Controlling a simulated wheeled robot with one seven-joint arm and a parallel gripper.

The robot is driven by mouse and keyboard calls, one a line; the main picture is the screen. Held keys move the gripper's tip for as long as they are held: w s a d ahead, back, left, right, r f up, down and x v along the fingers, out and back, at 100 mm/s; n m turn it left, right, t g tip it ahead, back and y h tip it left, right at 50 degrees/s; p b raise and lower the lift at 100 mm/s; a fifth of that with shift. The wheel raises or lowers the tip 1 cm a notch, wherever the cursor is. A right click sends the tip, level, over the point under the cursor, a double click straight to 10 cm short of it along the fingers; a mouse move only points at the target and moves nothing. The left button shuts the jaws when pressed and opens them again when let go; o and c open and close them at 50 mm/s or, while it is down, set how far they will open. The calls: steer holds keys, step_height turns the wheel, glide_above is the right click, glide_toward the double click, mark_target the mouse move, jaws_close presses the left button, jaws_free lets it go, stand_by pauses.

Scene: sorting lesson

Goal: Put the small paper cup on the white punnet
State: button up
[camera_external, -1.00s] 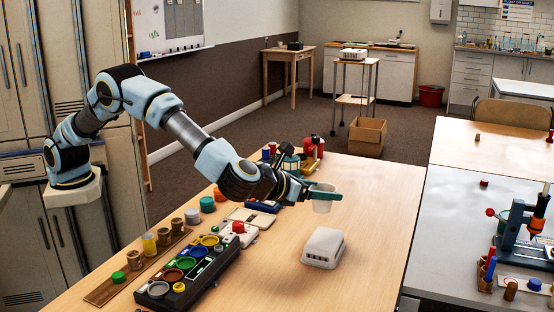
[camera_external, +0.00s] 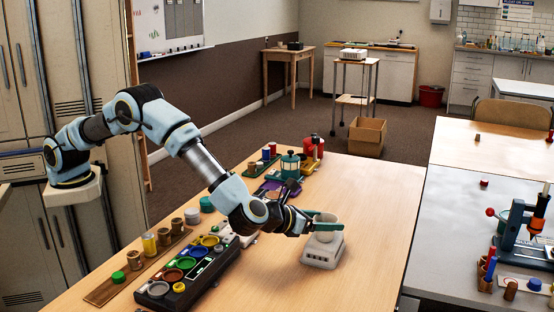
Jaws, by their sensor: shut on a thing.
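The small paper cup (camera_external: 325,228) is pale and upright at the white punnet (camera_external: 321,255). The punnet is a white box with slots in its side, its closed face upward, on the wooden table. My gripper (camera_external: 324,222) reaches in from the left and is shut on the cup, with a green finger across the cup. The cup is directly over the punnet's top and its lower part is close to it. I cannot tell whether the cup's base touches the punnet.
A dark tray with coloured round wells (camera_external: 190,268) and a wooden strip with small pots (camera_external: 140,267) lie left of the punnet. A green lantern-like item (camera_external: 290,165) and a red item (camera_external: 314,147) stand behind my arm. The table right of the punnet is clear.

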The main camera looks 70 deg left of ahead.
steer(key=shift+f, duration=0.15)
steer(key=o, duration=1.3)
